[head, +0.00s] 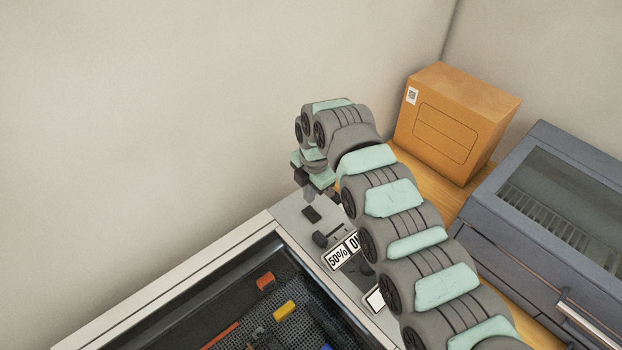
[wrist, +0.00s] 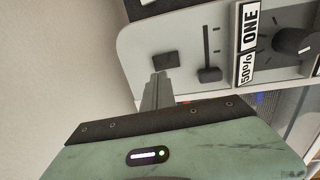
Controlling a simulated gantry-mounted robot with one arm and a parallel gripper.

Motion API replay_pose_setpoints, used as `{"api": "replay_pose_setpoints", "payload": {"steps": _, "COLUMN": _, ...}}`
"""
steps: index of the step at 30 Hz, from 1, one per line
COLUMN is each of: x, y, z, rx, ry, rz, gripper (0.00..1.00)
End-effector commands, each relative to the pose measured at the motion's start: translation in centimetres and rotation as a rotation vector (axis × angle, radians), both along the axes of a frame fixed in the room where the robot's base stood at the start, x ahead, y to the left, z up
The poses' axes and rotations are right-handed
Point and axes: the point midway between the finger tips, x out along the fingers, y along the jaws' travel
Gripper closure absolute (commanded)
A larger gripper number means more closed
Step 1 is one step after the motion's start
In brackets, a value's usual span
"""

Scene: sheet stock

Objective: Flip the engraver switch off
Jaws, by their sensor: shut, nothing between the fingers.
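The engraver's light grey control panel (head: 292,217) runs along the machine's edge, partly hidden by my arm. A black rectangular switch piece (head: 312,213) sits at its far end; it also shows in the wrist view (wrist: 166,60). Beside it is a black slider (wrist: 210,74) in a slot, also in the head view (head: 320,239). My gripper (wrist: 160,76) is shut and empty, its tips right by the black rectangular piece. I cannot tell whether they touch it, nor which way it is set.
Labels "50%" (head: 338,257) and "ONE" (wrist: 250,28) and a black knob (wrist: 292,42) lie farther along the panel. The engraver bed (head: 245,313) holds several coloured pieces. A cardboard box (head: 455,120) and a grey windowed machine (head: 560,190) stand right of my arm.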

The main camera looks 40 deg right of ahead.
Motion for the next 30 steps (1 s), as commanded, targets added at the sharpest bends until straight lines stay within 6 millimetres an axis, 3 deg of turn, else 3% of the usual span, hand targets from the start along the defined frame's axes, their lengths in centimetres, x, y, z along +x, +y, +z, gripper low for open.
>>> {"api": "replay_pose_setpoints", "payload": {"steps": 6, "x": 0.4, "y": 0.2, "z": -3.9, "rx": 0.004, "ry": 0.003, "rz": -0.001, "gripper": 1.0}}
{"api": "replay_pose_setpoints", "payload": {"steps": 10, "x": 0.6, "y": 0.1, "z": -5.2, "rx": 0.003, "ry": 0.002, "rz": 0.0, "gripper": 1.0}}
{"api": "replay_pose_setpoints", "payload": {"steps": 30, "x": 0.8, "y": -0.1, "z": -6.3, "rx": 0.0, "ry": -0.001, "rz": -0.001, "gripper": 1.0}}
